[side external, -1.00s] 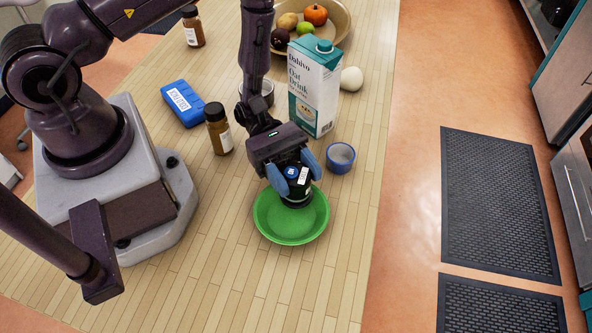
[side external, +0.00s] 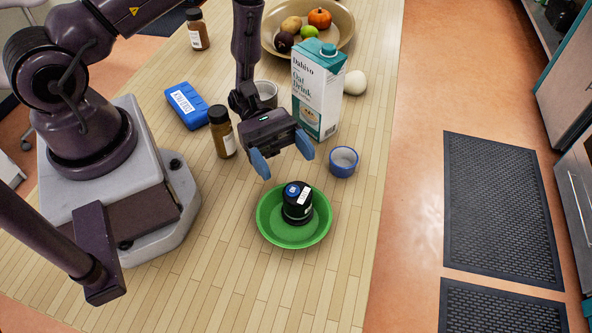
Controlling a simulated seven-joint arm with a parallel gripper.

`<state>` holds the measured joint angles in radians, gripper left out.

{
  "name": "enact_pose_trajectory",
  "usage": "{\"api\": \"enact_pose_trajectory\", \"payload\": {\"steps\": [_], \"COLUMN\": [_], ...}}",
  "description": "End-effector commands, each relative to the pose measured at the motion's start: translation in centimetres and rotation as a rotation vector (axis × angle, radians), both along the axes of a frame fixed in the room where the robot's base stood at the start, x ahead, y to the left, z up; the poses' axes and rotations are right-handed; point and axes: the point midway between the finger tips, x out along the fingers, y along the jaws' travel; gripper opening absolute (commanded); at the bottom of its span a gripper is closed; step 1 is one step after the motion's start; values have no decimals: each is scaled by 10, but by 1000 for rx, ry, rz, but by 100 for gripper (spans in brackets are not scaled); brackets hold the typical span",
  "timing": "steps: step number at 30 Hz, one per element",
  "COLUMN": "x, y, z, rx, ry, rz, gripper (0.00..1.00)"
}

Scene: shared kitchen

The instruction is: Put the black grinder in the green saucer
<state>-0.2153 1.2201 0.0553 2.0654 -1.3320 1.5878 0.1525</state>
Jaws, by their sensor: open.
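The black grinder (side external: 297,208), with a blue mark on its top and a white label, stands upright in the green saucer (side external: 277,232). The saucer lies flat on the wooden table. My gripper (side external: 283,160) is open and empty, with its blue fingers spread apart. It is above and behind the grinder, clear of it and of the saucer.
A blue cup (side external: 343,162) stands right of my gripper, with an oat drink carton (side external: 316,90) behind it. A brown bottle (side external: 223,135) and a blue box (side external: 187,106) are to the left. A fruit bowl (side external: 345,40) is at the back. The table in front of the saucer is clear.

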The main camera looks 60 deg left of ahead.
Motion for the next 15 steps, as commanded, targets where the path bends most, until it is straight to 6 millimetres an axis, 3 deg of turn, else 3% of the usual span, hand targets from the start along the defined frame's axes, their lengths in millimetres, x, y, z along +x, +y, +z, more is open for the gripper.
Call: {"api": "enact_pose_trajectory", "payload": {"steps": [6, 11, 15], "x": [0, 0, 3], "y": [24, 26, 25], "z": [0, 1, 15], "rx": [0, 2, 31], "ry": [-1, -3, -50], "rz": [1, -4, -54], "gripper": [77, 77, 77]}}
